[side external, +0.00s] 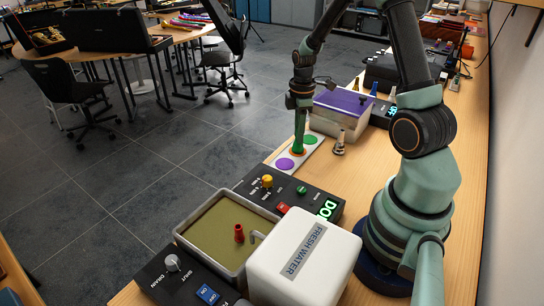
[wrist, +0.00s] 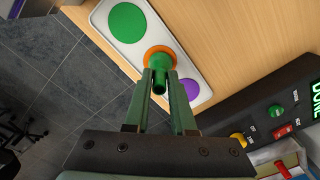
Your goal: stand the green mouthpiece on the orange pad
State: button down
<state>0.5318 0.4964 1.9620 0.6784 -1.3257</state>
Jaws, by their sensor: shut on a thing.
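My gripper (side external: 299,102) is shut on the green mouthpiece (side external: 298,137), which hangs upright with its wide end down. In the wrist view, the mouthpiece (wrist: 159,84) sits between the fingertips (wrist: 159,78). Its lower end is over the orange pad (wrist: 160,49), whose rim shows around it. It is on the pad or very close above it; I cannot tell which. The pad is the middle one on a white card (wrist: 101,18), between a green pad (wrist: 127,22) and a purple pad (wrist: 191,89).
A brass mouthpiece (side external: 339,144) stands right of the card, near a purple-topped box (side external: 340,108). In front are a control box (side external: 318,205) with a lit green display, a tank (side external: 207,221) with a red mouthpiece (side external: 239,234) in it, and a white water container (side external: 300,262).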

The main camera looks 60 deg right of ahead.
jog(key=shift+f, duration=0.1)
jog(key=c, duration=0.8)
grip_release()
jog(key=shift+o, duration=0.2)
notch_tip(320, 180, up, 12)
jog(key=s+a+r+m+t, duration=0.2)
jog(key=a+r+m, duration=0.2)
jog(key=a, duration=0.6)
jog(key=s+a+r+m+t, duration=0.3)
jog(key=a+r+m, duration=0.1)
jog(key=a, duration=0.6)
jog(key=shift+s+r+m+t, duration=0.25)
jog(key=shift+m+t, duration=0.05)
jog(key=shift+m, duration=0.3)
